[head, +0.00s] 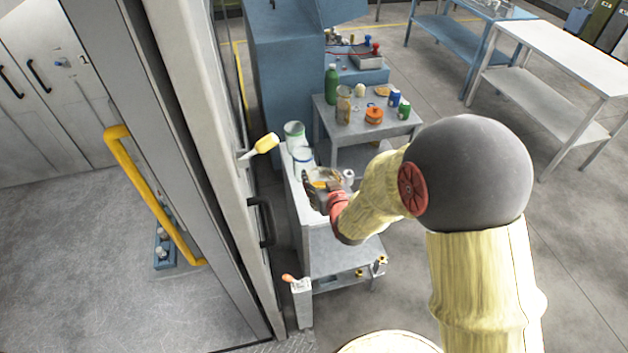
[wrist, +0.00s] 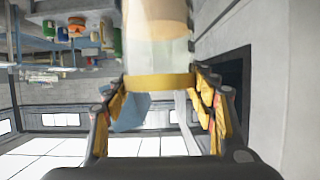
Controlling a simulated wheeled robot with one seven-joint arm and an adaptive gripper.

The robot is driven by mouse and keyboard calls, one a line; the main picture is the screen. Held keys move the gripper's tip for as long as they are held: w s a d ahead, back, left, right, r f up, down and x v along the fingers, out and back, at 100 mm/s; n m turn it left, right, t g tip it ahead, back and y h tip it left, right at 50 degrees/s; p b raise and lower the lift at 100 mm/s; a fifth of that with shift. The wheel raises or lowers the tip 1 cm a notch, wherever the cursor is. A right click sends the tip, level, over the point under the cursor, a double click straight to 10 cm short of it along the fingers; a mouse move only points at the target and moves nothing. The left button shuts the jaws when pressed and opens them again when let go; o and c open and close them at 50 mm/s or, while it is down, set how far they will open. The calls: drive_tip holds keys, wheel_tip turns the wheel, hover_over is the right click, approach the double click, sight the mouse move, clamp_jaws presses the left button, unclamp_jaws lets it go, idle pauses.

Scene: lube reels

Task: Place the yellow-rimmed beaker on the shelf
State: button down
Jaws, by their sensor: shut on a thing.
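My gripper (head: 318,192) is shut on the yellow-rimmed beaker (head: 325,177). In the wrist view the clear beaker (wrist: 160,60), with its yellow band (wrist: 160,82), sits between the two fingers, and a tan content shows inside. In the head view the fingers partly hide it. The gripper is over or beside the narrow white shelf (head: 301,208) along the wall. A green-rimmed beaker (head: 294,133) and a blue-rimmed beaker (head: 303,157) stand at the shelf's far end. I cannot tell whether the held beaker touches the shelf.
A small white item (head: 348,177) shows just right of the gripper. A grey side table (head: 325,118) behind holds bottles, cans and an orange pot.

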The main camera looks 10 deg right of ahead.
sight(314, 182)
drive_tip(key=w+f, duration=0.6)
drive_tip(key=shift+w+a+f, duration=0.15)
drive_tip(key=shift+w+a, duration=0.05)
drive_tip(key=shift+w, duration=0.15)
drive_tip(key=shift+w+f+p, duration=0.15)
drive_tip(key=shift+f+p, duration=0.2)
drive_tip(key=shift+f, duration=1.55)
drive_tip(key=c, duration=0.7)
unclamp_jaws()
